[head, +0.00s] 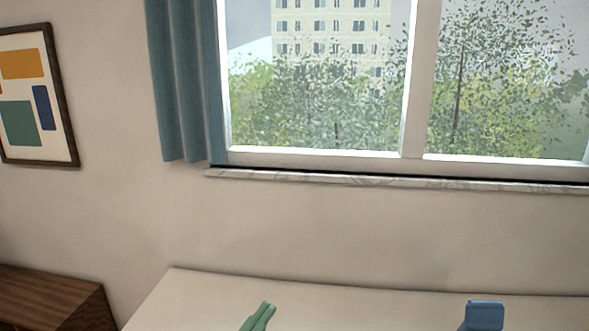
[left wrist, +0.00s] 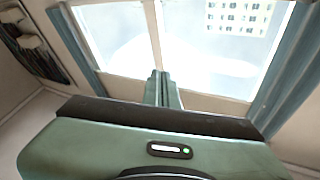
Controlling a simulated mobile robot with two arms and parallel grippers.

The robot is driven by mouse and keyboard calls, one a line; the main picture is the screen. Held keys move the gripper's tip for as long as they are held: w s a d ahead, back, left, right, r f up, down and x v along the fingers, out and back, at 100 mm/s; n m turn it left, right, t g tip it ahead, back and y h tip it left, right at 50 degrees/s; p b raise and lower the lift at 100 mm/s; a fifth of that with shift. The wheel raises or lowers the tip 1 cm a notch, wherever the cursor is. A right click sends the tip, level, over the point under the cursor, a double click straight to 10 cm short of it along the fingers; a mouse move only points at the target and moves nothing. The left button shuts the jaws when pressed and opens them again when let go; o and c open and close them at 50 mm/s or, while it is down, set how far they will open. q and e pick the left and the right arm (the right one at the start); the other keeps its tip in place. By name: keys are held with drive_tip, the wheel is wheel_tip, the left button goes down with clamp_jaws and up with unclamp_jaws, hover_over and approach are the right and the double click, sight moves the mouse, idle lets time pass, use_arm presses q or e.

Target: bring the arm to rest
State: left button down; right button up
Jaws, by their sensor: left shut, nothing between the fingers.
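My left gripper (head: 259,317) shows at the bottom of the head view as two green fingers side by side, shut and empty. In the left wrist view its green fingers (left wrist: 163,90) stand together beyond the green gripper body (left wrist: 90,150), pointing toward the window. My right gripper cannot be made out in either view.
A pale table top (head: 330,294) runs along the wall. A blue object (head: 484,315), cut by the bottom edge, stands at right. A brown wooden cabinet (head: 50,296) is at left. Window (head: 409,90), curtain (head: 186,80) and framed picture (head: 73,140) are behind.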

use_arm(q)
drive_tip(key=w+a+f+n+y, duration=0.2)
drive_tip(key=a+f+n+y, duration=0.55)
drive_tip(key=a+y, duration=0.25)
drive_tip(key=s+a+f+n+g+y, duration=0.3)
drive_tip(key=s+a+f+g, duration=0.2)
drive_tip(key=f, duration=0.4)
drive_tip(key=s+f+m+g+h, duration=0.1)
drive_tip(key=s+f+g, duration=0.45)
drive_tip(key=s, duration=0.35)
drive_tip(key=s+f+m+g, duration=0.1)
drive_tip(key=s+f+g, duration=0.4)
drive_tip(key=s, duration=0.4)
wheel_tip(320, 180, down, 34)
drive_tip(key=s+b, duration=0.2)
drive_tip(key=b, duration=0.5)
drive_tip(key=s+a+f+b, duration=0.1)
drive_tip(key=s+f+b, duration=0.2)
drive_tip(key=s+f, duration=0.5)
drive_tip(key=s+a+f+g+b, duration=0.1)
drive_tip(key=s+a+f+b, duration=0.1)
drive_tip(key=s+f, duration=0.7)
wheel_tip(320, 180, down, 6)
drive_tip(key=shift+f+b, duration=0.1)
drive_tip(key=shift+b, duration=0.6)
